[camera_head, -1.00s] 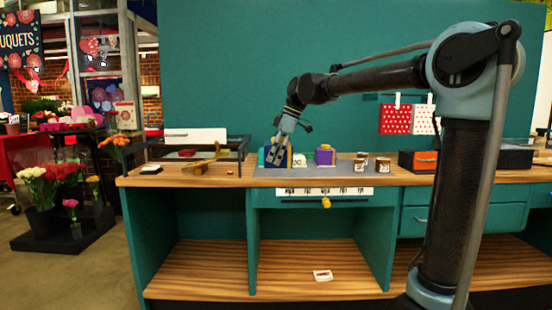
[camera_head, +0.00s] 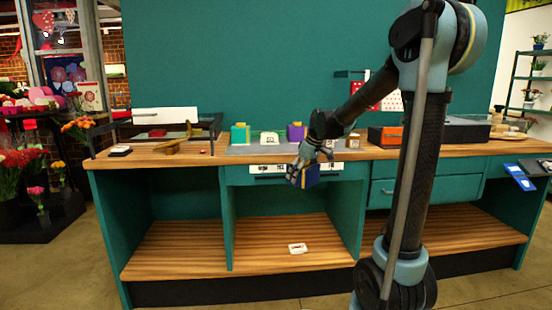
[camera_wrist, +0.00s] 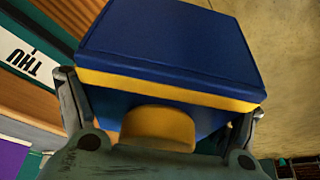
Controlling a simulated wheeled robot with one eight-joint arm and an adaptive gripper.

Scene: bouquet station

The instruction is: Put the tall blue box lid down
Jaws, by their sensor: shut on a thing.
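My gripper (camera_head: 313,162) is shut on the blue box lid (camera_head: 303,177), a dark blue piece with a yellow band. It hangs tilted in front of the counter's front edge, over open space. In the wrist view the lid (camera_wrist: 170,45) fills the upper middle between the two fingers of my gripper (camera_wrist: 155,120). A round yellow knob (camera_wrist: 158,128) on it faces the palm. I cannot tell how the finger pads touch its sides.
The wooden counter (camera_head: 110,158) carries a grey mat with a teal box (camera_head: 240,133), a white label block (camera_head: 270,138) and a purple box (camera_head: 296,131). A brass tool (camera_head: 178,142) lies left. An orange-fronted box (camera_head: 385,135) stands right. The lower shelf (camera_head: 200,245) is mostly clear.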

